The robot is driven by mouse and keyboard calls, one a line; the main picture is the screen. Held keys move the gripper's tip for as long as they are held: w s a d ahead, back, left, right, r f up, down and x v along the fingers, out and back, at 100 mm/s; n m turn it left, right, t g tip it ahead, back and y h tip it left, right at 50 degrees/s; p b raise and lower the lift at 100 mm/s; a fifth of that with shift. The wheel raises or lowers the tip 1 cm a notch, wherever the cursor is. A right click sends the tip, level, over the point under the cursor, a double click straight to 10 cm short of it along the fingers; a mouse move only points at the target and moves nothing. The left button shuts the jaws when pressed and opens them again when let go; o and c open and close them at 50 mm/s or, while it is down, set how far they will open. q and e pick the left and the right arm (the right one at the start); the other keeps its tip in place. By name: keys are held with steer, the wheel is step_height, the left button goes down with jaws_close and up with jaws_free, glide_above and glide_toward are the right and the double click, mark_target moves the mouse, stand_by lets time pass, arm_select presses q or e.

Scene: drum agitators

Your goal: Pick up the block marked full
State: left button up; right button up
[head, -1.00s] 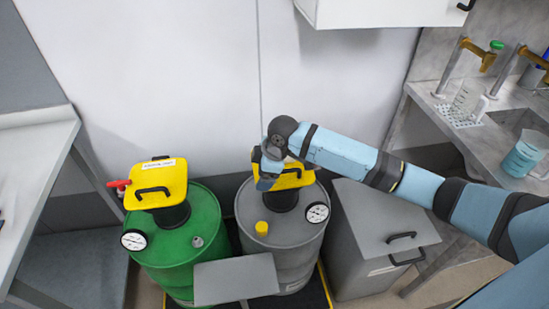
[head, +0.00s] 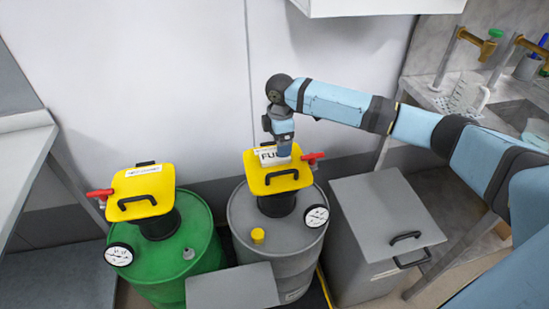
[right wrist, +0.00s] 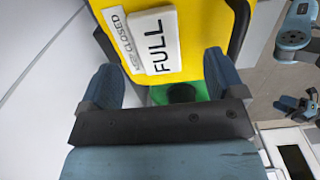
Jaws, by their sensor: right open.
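The block marked FULL (head: 268,157) is a small white block on the yellow lid (head: 285,181) of the grey drum (head: 245,215). In the right wrist view the block (right wrist: 155,40) shows its black lettering, beside a KEEP CLOSED label (right wrist: 122,38). My right gripper (head: 284,152) is above the lid, close to the block and partly in front of it. Its two blue fingers (right wrist: 163,80) are apart with nothing between them, and the block lies just beyond them in the wrist view. I cannot make out my left gripper.
A green drum (head: 150,258) with a similar yellow lid (head: 139,192) stands at the left. The lids have black handles and red levers (head: 313,156). A grey bin (head: 385,222) is to the right, a grey panel (head: 232,287) in front. A sink counter is at far right.

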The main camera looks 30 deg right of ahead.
mark_target(275, 157)
steer(key=f, duration=0.5)
steer(key=shift+w+f, duration=0.25)
steer(key=shift+f, duration=0.1)
steer(key=c, duration=1)
